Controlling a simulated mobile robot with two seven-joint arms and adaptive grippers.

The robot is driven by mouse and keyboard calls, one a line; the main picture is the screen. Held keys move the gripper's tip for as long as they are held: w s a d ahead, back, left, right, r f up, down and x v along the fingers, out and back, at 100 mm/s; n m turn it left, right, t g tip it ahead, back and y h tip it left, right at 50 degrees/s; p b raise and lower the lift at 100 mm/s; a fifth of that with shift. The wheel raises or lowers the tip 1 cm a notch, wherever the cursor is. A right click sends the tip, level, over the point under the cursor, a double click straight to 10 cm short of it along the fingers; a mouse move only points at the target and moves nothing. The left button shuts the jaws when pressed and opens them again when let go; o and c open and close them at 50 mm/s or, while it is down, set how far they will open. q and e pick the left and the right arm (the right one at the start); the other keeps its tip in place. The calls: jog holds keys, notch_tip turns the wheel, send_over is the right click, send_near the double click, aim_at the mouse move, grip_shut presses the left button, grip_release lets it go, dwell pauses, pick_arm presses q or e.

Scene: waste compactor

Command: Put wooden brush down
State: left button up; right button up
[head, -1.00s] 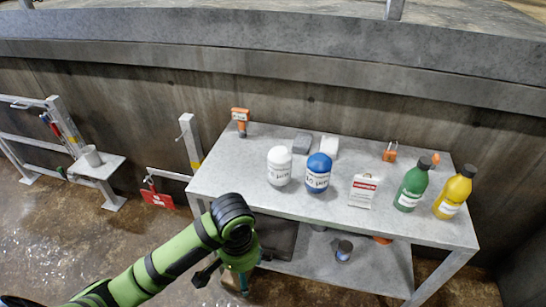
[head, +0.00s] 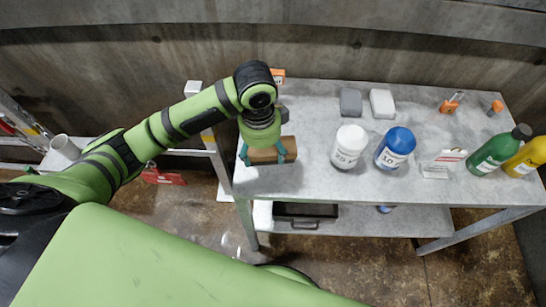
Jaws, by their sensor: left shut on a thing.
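The wooden brush (head: 268,155) is a brown block in the head view, over the left end of the grey metal table (head: 310,180). I cannot tell whether the brush touches the tabletop. My right gripper is not in view.
A white bottle (head: 349,146) and a blue-topped bottle (head: 394,147) stand right of the brush. Grey (head: 350,102) and white (head: 382,103) blocks lie behind them. Green (head: 500,150) and yellow (head: 526,157) bottles stand farther right. The table's middle front is clear.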

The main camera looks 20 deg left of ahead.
aim_at(269, 154)
pick_arm(q)
jog(key=r+m, duration=0.1)
jog(key=m, duration=0.1)
jog(key=w+r+m, duration=0.1)
jog(key=m, duration=0.2)
jog(key=w+r+m, duration=0.1)
jog(key=m, duration=0.1)
jog(key=shift+w+d+r+m, duration=0.1)
jog(key=shift+d+m, duration=0.2)
jog(key=shift+d, duration=0.05)
jog(key=shift+w+r+m+p, duration=0.3)
jog(key=shift+r+m, duration=0.1)
jog(key=shift+m, duration=0.7)
jog(key=shift+a+f, duration=0.1)
jog(key=shift+f, duration=0.1)
jog(key=shift+m, duration=0.3)
notch_tip(269, 154, down, 5)
jog(key=shift+f+p, duration=0.15)
jog(key=shift+p, duration=0.2)
jog(key=shift+f, duration=0.65)
notch_tip(269, 154, down, 3)
jog(key=shift+a+r, duration=0.1)
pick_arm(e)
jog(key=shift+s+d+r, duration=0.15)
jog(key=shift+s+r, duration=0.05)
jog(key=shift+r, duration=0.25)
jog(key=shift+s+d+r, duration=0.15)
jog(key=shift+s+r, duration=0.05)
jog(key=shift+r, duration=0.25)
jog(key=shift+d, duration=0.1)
